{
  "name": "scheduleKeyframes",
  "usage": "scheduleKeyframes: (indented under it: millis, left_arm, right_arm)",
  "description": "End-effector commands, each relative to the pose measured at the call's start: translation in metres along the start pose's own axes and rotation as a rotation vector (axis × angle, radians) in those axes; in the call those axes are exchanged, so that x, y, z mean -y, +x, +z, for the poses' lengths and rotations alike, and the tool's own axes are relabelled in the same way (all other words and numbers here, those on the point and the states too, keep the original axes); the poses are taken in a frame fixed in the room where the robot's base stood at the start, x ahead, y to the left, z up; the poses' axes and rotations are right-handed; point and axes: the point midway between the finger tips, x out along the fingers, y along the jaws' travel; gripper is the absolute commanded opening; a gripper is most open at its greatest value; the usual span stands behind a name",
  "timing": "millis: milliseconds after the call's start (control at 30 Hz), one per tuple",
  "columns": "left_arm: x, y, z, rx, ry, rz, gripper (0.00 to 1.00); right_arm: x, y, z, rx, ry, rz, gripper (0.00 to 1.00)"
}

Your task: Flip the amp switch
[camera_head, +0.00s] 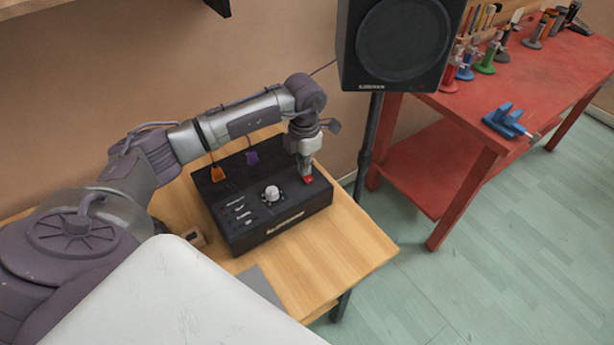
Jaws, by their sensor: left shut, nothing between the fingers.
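The amp (265,228) is a black box on a wooden table, with a silver knob (272,193) and several small silver controls on its top panel. A small red switch (308,180) sits near its right end. My left gripper (305,175) is shut and empty. It points down at the red switch, with its fingertips at or just above it; I cannot tell whether they touch. The fingertips partly hide the switch, so its position is unclear. My right gripper is not in view.
A black speaker (398,45) on a stand (370,140) rises behind the amp's right side. A red workbench (530,75) with tools and a blue vise (508,121) stands at the right. The wooden table (345,250) is bare right of the amp.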

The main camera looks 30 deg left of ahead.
Motion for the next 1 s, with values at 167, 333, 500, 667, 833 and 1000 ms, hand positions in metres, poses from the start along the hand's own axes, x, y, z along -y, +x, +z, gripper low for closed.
scheduleKeyframes:
  millis: [167,333,500,667,833,1000]
  left_arm:
    - [0.000,0.004,0.000,0.000,0.000,0.000,0.00]
    - [0.000,0.006,0.000,0.000,0.000,0.000,0.00]
    - [0.000,0.005,0.000,-0.001,0.000,0.000,0.00]
    - [0.000,-0.003,0.000,0.000,0.000,0.000,0.00]
    - [0.000,-0.018,0.000,0.001,0.001,0.000,0.00]
    - [0.000,-0.031,0.000,0.001,0.000,0.001,0.00]
  right_arm:
    - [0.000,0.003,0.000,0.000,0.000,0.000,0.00]
    - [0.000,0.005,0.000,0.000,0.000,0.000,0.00]
    - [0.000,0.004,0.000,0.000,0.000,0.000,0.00]
    - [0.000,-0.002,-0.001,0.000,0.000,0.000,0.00]
    - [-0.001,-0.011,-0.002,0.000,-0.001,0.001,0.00]
    - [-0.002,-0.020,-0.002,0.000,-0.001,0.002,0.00]
